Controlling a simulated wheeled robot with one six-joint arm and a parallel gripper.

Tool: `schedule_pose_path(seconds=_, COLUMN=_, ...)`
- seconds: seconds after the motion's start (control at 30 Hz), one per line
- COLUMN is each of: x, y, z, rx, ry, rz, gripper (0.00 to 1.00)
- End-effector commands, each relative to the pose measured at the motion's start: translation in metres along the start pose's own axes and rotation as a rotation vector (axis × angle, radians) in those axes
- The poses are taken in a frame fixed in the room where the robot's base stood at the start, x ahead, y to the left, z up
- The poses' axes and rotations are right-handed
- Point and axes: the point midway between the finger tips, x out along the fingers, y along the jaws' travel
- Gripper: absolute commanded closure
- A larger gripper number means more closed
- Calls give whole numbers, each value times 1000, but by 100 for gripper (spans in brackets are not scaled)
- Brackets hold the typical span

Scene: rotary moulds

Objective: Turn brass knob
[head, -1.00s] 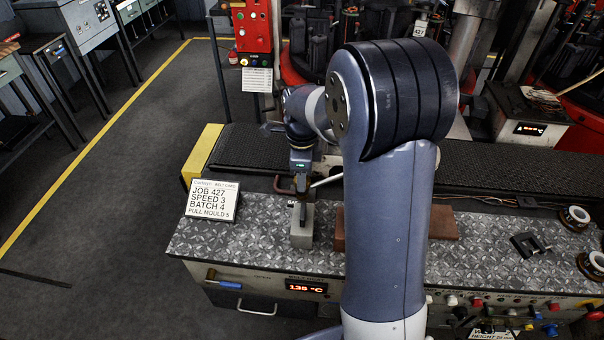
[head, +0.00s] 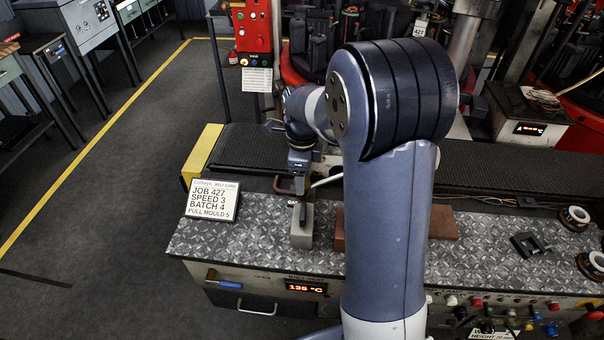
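A pale grey block (head: 301,230) stands upright on the patterned metal bench top. A small brass-coloured piece (head: 303,212), which looks like the brass knob, shows at the top of the block and is mostly hidden. My gripper (head: 300,198) points down right over it, with its fingertips at or very close to the piece. The fingers are too small and dark to tell whether they are shut on it or only around it.
A job card (head: 213,199) stands left of the block. A reddish-brown slab (head: 443,222) lies to the right, partly behind my arm. A dark belt (head: 245,150) runs behind the bench. A black clamp-like part (head: 528,244) and rolls (head: 575,217) sit at far right.

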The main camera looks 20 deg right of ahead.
Motion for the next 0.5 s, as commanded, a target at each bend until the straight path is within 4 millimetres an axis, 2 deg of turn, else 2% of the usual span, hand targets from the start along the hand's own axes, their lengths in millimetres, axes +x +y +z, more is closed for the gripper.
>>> schedule_pose_path(seconds=0.27, x=-2, y=0, z=0, rx=-1, ry=0, rz=0, gripper=41)
schedule_pose_path(seconds=0.37, x=-10, y=0, z=0, rx=-1, ry=-1, rz=-1, gripper=41)
schedule_pose_path(seconds=0.5, x=-35, y=-1, z=0, rx=-1, ry=-2, rz=-4, gripper=41)
